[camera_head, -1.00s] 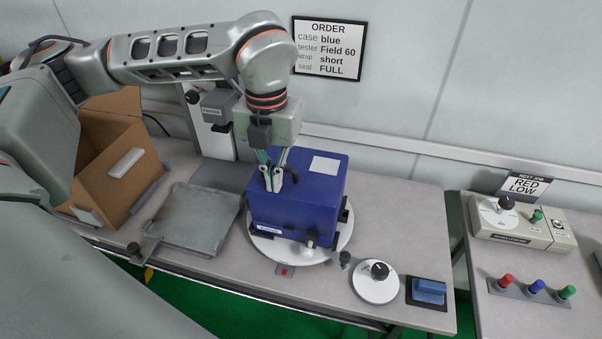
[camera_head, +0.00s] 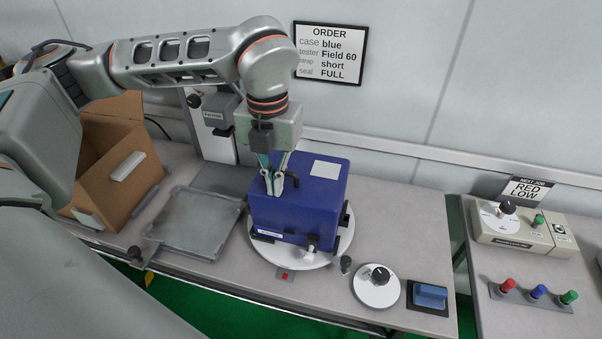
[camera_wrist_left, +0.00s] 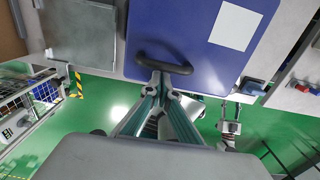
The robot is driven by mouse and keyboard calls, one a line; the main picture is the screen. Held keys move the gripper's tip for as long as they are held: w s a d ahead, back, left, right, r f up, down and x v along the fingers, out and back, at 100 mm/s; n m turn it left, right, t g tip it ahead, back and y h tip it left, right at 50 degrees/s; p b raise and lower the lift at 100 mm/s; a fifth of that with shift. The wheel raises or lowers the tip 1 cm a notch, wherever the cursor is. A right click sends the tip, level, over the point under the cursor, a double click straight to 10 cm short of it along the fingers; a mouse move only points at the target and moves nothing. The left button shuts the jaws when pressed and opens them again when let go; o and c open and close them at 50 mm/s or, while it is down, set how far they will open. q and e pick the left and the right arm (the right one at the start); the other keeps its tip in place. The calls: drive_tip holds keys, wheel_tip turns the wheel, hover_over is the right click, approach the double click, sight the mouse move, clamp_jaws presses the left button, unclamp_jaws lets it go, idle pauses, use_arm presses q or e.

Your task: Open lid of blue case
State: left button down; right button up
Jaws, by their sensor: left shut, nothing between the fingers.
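The blue case (camera_head: 300,208) stands on a round white turntable (camera_head: 332,245) on the bench, with its lid (camera_head: 318,188) down. A dark handle (camera_head: 293,180) sits on top of the lid. In the left wrist view the lid (camera_wrist_left: 190,25) fills the upper middle, with the dark handle (camera_wrist_left: 163,64) at its near edge. My left gripper (camera_head: 273,188) points down at the lid beside the handle. In the left wrist view its fingertips (camera_wrist_left: 160,84) are together and empty, close to the handle; I cannot tell whether they touch it. My right gripper is not in view.
An open cardboard box (camera_head: 120,165) and a grey tray (camera_head: 195,222) are left of the case. A white dial (camera_head: 377,290) and a blue block on a dark pad (camera_head: 430,296) lie to the right. An order sign (camera_head: 330,55) hangs behind.

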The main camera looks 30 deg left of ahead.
use_arm(q)
drive_tip(key=shift+w+a, duration=0.15)
drive_tip(key=shift+w, duration=0.6)
idle(0.5)
drive_tip(key=shift+r, duration=0.2)
drive_tip(key=shift+s+r+p, duration=0.25)
drive_tip(key=shift+r+p, duration=0.45)
drive_tip(key=shift+r, duration=0.2)
drive_tip(key=shift+s+r+p, duration=0.25)
drive_tip(key=shift+r+p, duration=0.45)
drive_tip(key=shift+r, duration=0.15)
drive_tip(key=shift+s+d+r+p, duration=0.1)
drive_tip(key=shift+s+r+p, duration=0.15)
drive_tip(key=shift+r+p, duration=0.4)
drive_tip(key=shift+s+d+r+p, duration=0.1)
drive_tip(key=shift+s+r+p, duration=0.2)
drive_tip(key=shift+r, duration=0.65)
drive_tip(key=shift+f, duration=0.1)
